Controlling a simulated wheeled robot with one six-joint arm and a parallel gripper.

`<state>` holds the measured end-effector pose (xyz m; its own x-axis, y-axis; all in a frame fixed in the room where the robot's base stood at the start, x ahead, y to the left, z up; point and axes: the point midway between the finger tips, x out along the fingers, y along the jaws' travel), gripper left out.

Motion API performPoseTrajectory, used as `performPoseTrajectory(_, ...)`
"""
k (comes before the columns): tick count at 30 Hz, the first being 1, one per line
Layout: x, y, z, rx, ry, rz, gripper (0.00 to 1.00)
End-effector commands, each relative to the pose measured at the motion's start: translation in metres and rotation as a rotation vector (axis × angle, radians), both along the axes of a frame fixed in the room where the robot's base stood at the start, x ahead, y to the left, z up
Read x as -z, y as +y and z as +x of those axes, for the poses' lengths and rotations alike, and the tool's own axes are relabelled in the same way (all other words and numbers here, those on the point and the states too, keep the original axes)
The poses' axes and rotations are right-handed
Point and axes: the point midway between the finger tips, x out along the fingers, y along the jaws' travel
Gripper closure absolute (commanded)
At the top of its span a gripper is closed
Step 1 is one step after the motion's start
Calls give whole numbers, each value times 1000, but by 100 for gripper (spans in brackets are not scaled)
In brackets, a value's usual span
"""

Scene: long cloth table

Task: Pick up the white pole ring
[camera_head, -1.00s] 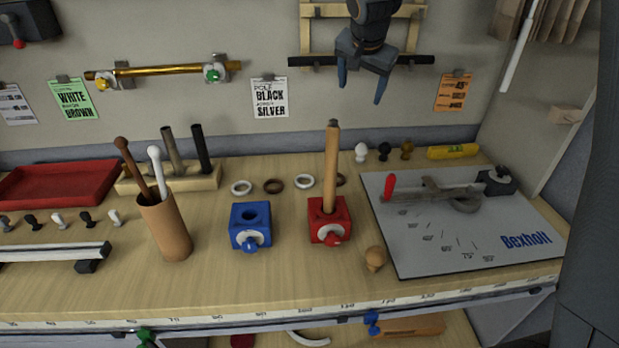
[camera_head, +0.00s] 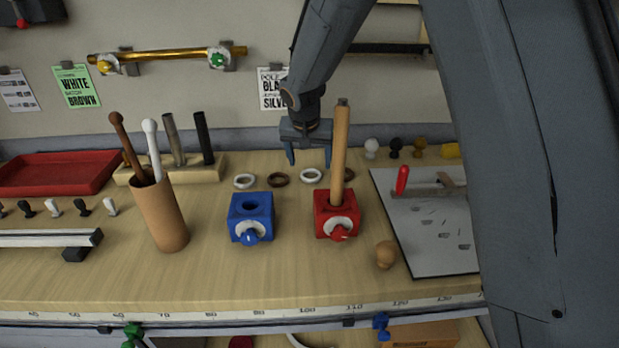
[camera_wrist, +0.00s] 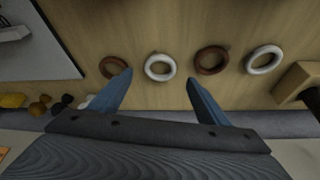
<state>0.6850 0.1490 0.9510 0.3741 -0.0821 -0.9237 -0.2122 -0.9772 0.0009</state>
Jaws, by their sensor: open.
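Two white rings lie flat on the wooden table in a row with brown ones. One white ring (camera_head: 312,182) is just left of the upright pole; it also shows in the wrist view (camera_wrist: 160,79). The other white ring (camera_head: 244,187) is at the row's left end, and at the right end in the wrist view (camera_wrist: 264,71). My gripper (camera_head: 309,160) is open and empty, pointing down near the first white ring. In the wrist view this ring appears between the two fingertips (camera_wrist: 159,75), apart from both. The height of the fingers above it is hard to tell.
Brown rings (camera_head: 279,185) sit beside the white ones. A wooden pole (camera_head: 341,140) stands in a red block (camera_head: 322,228), close to my gripper. A blue block (camera_head: 240,230) stands in front. A pole rack (camera_head: 205,168) is to the left. The wall is behind.

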Motion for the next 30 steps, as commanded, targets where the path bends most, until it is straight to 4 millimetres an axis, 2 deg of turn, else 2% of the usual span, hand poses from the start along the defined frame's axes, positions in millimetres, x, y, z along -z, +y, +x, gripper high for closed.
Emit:
performPoseTrajectory(16,48,-4,23,1,2,1,30)
performPoseTrajectory(26,54,-4,26,1,0,1,30)
performPoseTrajectory(30,54,-4,25,1,0,1,51)
